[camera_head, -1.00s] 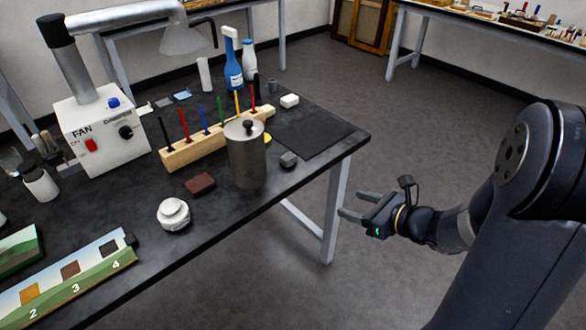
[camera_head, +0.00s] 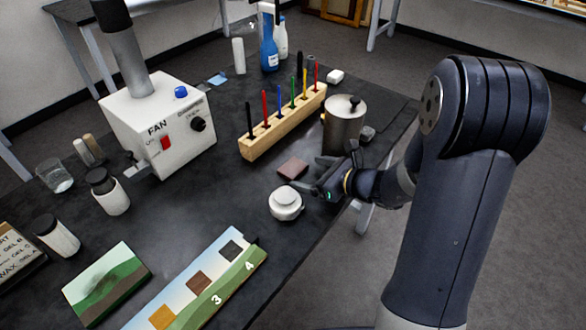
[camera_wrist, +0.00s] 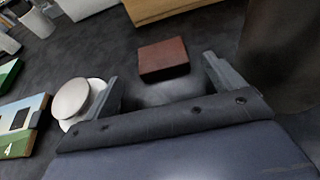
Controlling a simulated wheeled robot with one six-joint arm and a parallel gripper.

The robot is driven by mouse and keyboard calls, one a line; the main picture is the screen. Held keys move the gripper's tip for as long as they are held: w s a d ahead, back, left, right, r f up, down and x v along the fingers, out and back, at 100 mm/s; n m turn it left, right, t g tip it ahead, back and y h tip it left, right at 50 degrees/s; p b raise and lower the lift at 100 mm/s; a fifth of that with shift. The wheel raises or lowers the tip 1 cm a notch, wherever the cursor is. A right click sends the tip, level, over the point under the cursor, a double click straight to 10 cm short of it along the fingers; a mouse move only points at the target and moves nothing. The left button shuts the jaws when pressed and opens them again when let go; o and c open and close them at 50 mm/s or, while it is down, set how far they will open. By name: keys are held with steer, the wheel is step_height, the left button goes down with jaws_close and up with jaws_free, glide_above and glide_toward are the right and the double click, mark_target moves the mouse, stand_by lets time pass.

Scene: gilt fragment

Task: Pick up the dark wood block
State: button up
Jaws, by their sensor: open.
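The dark wood block (camera_head: 292,167) is a small reddish-brown block lying on the black table, between the white round jar and the metal canister. In the wrist view the block (camera_wrist: 163,59) lies just beyond the fingertips, roughly centred between them. My gripper (camera_head: 310,172) is open and empty, over the table edge, right of the block. Its two fingers also show in the wrist view (camera_wrist: 160,75), apart on either side, with bare table between them. No contact with the block shows.
A white lidded jar (camera_head: 286,203) stands close to the gripper on the near side. A metal canister (camera_head: 343,124) stands just behind it. A wooden rack (camera_head: 284,127) with several coloured sticks is beyond the block. A numbered picture strip (camera_head: 242,267) lies nearer. A fan box (camera_head: 157,125) stands left.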

mark_target(293, 167)
steer(key=x, duration=0.5)
steer(key=shift+p, duration=0.3)
steer(key=shift+d+r, duration=0.1)
steer(key=shift+c, duration=0.4)
steer(key=c, duration=1)
